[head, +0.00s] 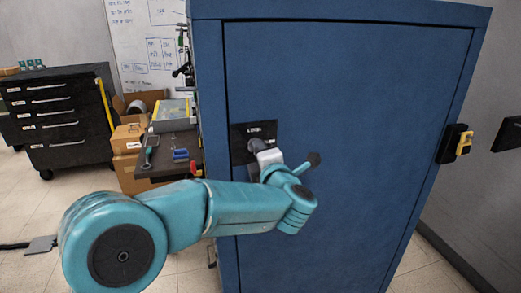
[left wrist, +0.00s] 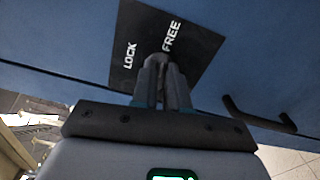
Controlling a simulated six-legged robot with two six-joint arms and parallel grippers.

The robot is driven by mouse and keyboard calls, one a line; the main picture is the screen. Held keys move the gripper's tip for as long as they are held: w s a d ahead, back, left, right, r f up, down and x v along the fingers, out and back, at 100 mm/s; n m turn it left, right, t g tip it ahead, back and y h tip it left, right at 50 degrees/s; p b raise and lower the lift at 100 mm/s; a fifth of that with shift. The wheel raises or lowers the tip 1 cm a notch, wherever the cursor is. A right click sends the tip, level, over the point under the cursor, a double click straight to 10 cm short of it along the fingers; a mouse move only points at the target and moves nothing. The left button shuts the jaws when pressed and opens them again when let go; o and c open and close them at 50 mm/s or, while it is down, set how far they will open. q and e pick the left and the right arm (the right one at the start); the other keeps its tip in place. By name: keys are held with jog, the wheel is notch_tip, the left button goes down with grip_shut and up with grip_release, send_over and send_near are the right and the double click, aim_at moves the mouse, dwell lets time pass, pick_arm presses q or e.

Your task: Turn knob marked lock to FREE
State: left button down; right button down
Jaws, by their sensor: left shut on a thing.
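The blue cabinet door (head: 345,85) carries a black plate (head: 238,140) with a dark knob on it. In the left wrist view the plate (left wrist: 185,20) shows the white words LOCK and FREE. My left gripper (head: 258,148) reaches the plate from the front. In the left wrist view its two fingers (left wrist: 163,72) are shut on the knob, close to the plate. The fingers hide most of the knob, so I cannot tell which word it points to. My right gripper is in neither view.
A dark bench (head: 165,168) with tools stands left of the cabinet. A drawer chest (head: 58,115) is farther left.

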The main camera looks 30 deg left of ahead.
pick_arm(q)
jog(key=shift+m, duration=0.8)
jog(key=c, duration=1.1)
grip_release()
jog(key=shift+c, duration=0.2)
jog(key=b+v, duration=0.1)
jog(key=v, duration=1.5)
jog(key=shift+d+b, duration=0.15)
jog(key=shift+b, duration=0.2)
